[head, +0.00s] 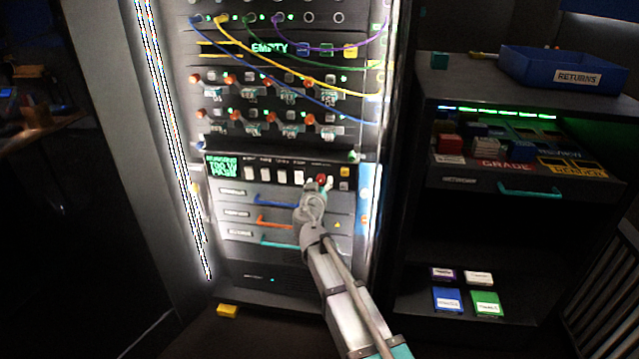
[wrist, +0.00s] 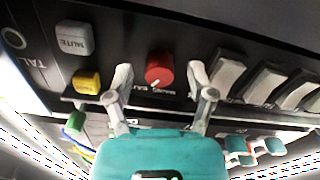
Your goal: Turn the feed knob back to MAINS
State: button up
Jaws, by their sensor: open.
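The feed knob is red and round and sits on a dark panel strip, at the centre of the wrist view (wrist: 160,66). A pale pointer mark shows at its lower edge. Lettering beneath it seems to include MAINS, but is small and hard to read. My gripper (wrist: 160,80) is open, with one grey finger on each side of the knob. I see no finger clearly touching it. In the head view the knob (head: 321,178) shows just above my gripper (head: 314,192), which partly covers that end of the strip.
A grey MUTE button (wrist: 74,38) and a yellow button (wrist: 87,82) lie left of the knob in the wrist view. White rocker switches (wrist: 265,82) stand close on its right. Drawers with coloured handles (head: 275,199) are below the strip. Patch cables (head: 290,85) hang higher up.

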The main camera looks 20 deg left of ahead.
grip_shut()
dwell(0.3)
jog(key=shift+n, duration=0.4)
jog(key=n, duration=1.1)
dwell(0.5)
